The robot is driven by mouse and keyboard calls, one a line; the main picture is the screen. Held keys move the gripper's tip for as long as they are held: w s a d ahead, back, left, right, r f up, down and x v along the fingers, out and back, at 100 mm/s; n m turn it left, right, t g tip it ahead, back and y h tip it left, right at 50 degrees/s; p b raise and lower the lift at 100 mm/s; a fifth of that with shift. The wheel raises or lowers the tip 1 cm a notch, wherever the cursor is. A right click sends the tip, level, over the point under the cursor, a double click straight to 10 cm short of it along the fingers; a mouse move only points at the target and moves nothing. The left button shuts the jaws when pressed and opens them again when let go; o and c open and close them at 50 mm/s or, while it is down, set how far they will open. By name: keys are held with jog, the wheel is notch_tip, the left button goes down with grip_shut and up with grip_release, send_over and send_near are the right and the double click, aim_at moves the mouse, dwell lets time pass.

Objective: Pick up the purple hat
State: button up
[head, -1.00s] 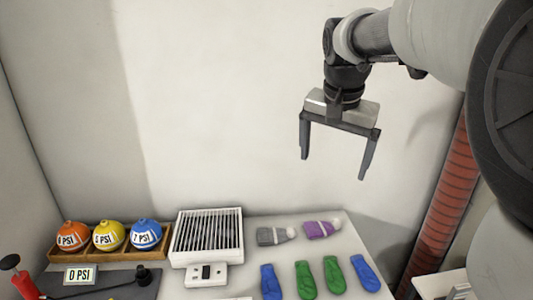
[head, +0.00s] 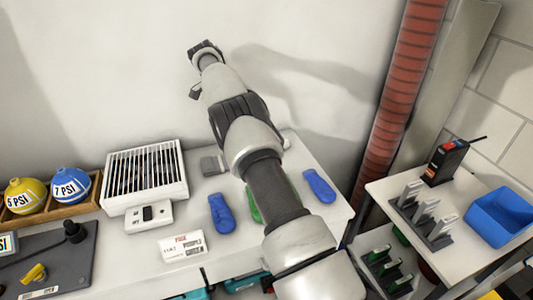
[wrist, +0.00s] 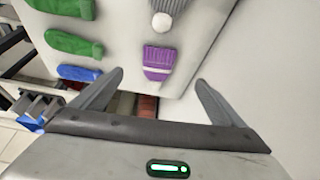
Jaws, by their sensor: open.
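In the head view my gripper's fingers cannot be made out.
A grey hat (head: 212,163) lies next to a white grilled heater (head: 145,172). Blue mittens (head: 221,213) and green mittens (wrist: 75,43) lie nearby. A sign (head: 183,246) stands at the front. A red ribbed pipe (head: 400,90) and a side table (head: 400,195) are right.

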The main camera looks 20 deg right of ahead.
jog(key=b+x, duration=0.2)
jog(key=x, duration=0.8)
jog(key=shift+f, duration=0.2)
jog(key=shift+b+x, duration=0.55)
jog(key=shift+x, duration=2.1)
jog(key=shift+s+r, duration=0.1)
jog(key=c, duration=1.1)
